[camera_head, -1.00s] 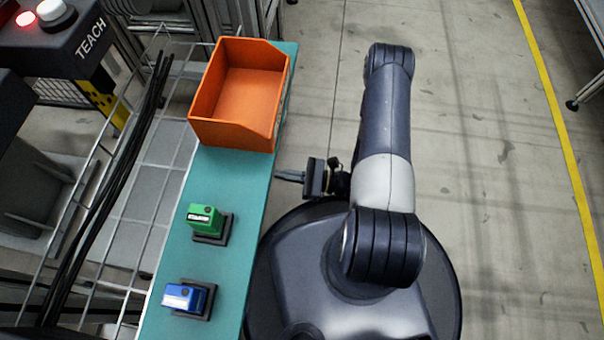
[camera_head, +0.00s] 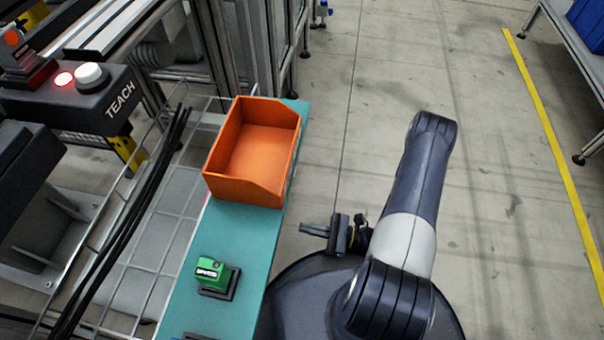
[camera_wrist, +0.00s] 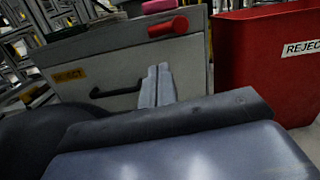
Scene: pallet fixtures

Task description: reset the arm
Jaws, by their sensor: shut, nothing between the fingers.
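My arm is folded over my own base at the lower right of the head view. My gripper (camera_head: 306,229) hangs beside the base, just right of the teal shelf (camera_head: 238,232) and apart from it, pointing left. Its fingers are together and empty. The closed grey fingers also show in the wrist view (camera_wrist: 157,86), in front of a grey cabinet (camera_wrist: 115,65) with a black handle.
An orange bin (camera_head: 262,150), seemingly empty, stands on the shelf's far end. A green block (camera_head: 210,272) sits in a dark fixture nearer. A TEACH box (camera_head: 75,98) is at left. A red REJECT bin (camera_wrist: 260,65) shows in the wrist view. Open floor lies right.

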